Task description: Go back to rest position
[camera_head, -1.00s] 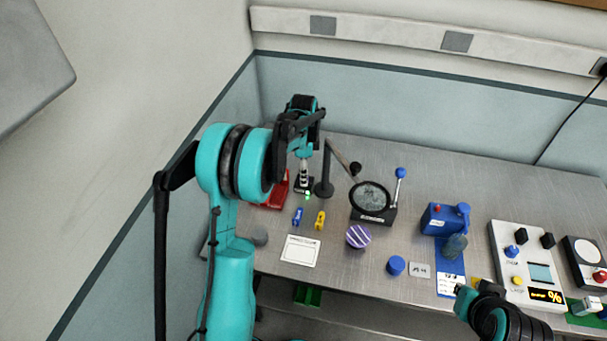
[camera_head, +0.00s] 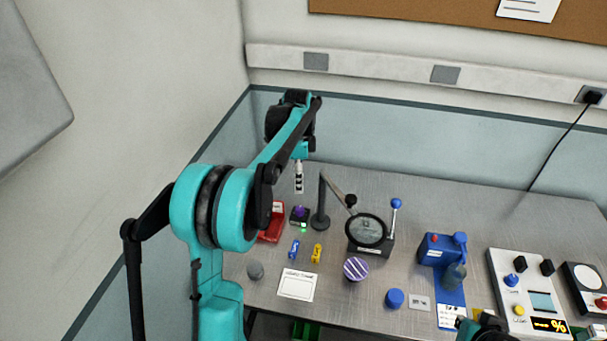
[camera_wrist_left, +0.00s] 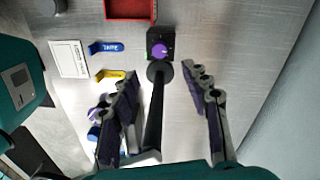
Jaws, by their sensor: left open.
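My left gripper (camera_head: 299,178) hangs above the back left of the metal workbench, fingers down, open and empty. Below it and apart from it is a small black block with a purple top (camera_head: 300,213) and a green light. In the left wrist view my left gripper's fingers (camera_wrist_left: 160,72) are spread, and the purple-topped block (camera_wrist_left: 160,47) shows beyond their tips. Part of my right arm shows at the bottom right of the head view; its gripper is out of sight.
A red tray (camera_head: 271,222) and a magnifier stand (camera_head: 366,229) flank the block. Blue (camera_head: 294,249) and yellow (camera_head: 317,253) pieces and a white card (camera_head: 298,285) lie in front. A blue device (camera_head: 437,249) and control panel stand right.

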